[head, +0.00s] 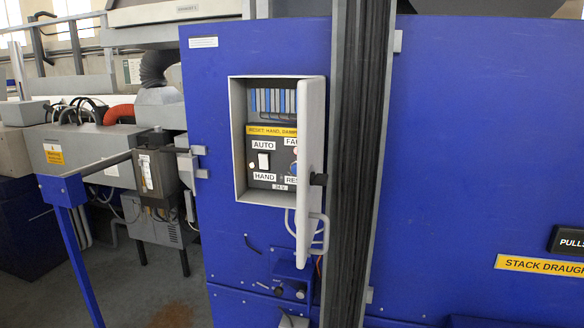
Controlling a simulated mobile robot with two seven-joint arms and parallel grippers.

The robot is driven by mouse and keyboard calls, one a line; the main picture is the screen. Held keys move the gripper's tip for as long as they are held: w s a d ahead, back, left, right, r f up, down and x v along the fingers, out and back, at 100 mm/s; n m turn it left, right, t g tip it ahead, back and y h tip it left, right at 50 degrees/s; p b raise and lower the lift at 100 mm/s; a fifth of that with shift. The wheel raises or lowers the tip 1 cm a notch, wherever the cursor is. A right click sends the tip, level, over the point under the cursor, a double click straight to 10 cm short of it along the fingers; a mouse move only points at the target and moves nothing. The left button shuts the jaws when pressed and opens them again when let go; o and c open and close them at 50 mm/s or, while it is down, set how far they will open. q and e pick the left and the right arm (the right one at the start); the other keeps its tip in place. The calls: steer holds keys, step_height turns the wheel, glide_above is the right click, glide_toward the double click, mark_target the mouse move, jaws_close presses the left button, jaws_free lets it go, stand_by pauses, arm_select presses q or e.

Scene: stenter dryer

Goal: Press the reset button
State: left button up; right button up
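A grey control box (239,150) is set in the blue machine panel, with its door (311,165) swung open toward me and seen nearly edge-on. Inside, a blue button (294,168) sits just above a label (292,180) that reads "RES", the rest cut off by the door. The door also hides the right part of the button. Neither of my grippers shows in the head view.
A dark vertical column (360,150) stands right of the door. A grey looped handle (322,232) and a small blue bracket (295,272) are below the box. A blue rail post (75,250) stands at the left. Floor shows at the lower left.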

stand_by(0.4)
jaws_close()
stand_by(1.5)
